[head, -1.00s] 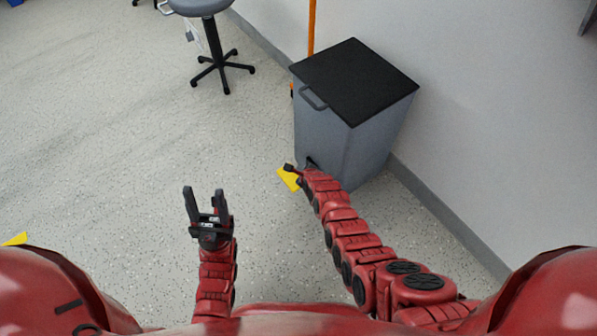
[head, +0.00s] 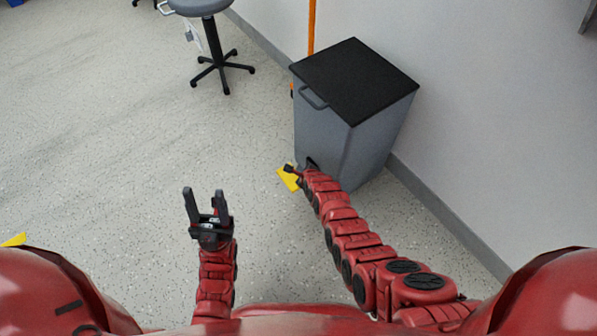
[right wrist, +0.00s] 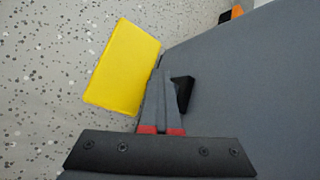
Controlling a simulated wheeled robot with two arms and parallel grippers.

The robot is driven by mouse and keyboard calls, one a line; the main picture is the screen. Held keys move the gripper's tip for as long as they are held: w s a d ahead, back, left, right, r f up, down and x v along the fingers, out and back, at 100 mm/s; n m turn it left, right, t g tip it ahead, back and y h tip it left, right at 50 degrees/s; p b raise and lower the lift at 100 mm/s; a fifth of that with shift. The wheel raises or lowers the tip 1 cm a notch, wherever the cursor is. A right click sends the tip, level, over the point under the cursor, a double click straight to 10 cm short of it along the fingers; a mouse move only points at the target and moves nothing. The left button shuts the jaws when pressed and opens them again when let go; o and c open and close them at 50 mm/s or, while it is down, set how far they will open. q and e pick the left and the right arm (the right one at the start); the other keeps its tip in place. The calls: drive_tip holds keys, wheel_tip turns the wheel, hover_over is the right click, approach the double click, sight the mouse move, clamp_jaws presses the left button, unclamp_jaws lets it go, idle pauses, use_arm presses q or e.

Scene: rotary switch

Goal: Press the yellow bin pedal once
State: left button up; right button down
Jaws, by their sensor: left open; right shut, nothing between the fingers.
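The yellow pedal (head: 287,178) sticks out low at the front of the grey bin (head: 325,135), close to the floor. The bin's black lid (head: 355,80) is down. My right gripper (head: 293,170) is by the pedal and covers part of it in the head view. In the right wrist view the pedal (right wrist: 124,68) lies beside and beyond the tips of my right gripper (right wrist: 163,75), which is shut and empty. I cannot tell whether the tips touch it. My left gripper (head: 205,192) is open and empty, left of the bin.
A stool (head: 218,68) on a wheeled base stands at the back, left of the bin. An orange pole (head: 312,28) stands behind the bin, by the wall (head: 480,110). Another yellow thing (head: 15,240) shows at the left edge.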

drive_tip(key=shift+s+a+f+b, duration=0.1)
drive_tip(key=shift+s+f+b, duration=0.15)
drive_tip(key=shift+f, duration=0.3)
drive_tip(key=shift+s+f+b, duration=0.15)
drive_tip(key=shift+f+b, duration=0.1)
drive_tip(key=shift+f, duration=0.3)
drive_tip(key=shift+s+a+f+b, duration=0.15)
drive_tip(key=shift+f+b, duration=0.2)
drive_tip(key=shift+f, duration=0.2)
drive_tip(key=shift+a+f+b, duration=0.1)
drive_tip(key=shift+f+b, duration=0.2)
drive_tip(key=shift+f, duration=0.2)
drive_tip(key=shift+r, duration=0.15)
drive_tip(key=shift+a+r+p, duration=0.1)
drive_tip(key=shift+r+p, duration=0.35)
drive_tip(key=shift+p, duration=0.25)
wheel_tip(320, 180, up, 2)
drive_tip(key=shift+p, duration=0.95)
drive_tip(key=shift+a+r+p, duration=0.15)
drive_tip(key=shift+r+p, duration=0.65)
drive_tip(key=shift+r, duration=0.25)
drive_tip(key=shift+w+d+r, duration=0.1)
drive_tip(key=shift+w+d, duration=0.15)
drive_tip(key=shift+d, duration=0.05)
drive_tip(key=shift+w+r+p, duration=0.1)
drive_tip(key=shift+p, duration=0.2)
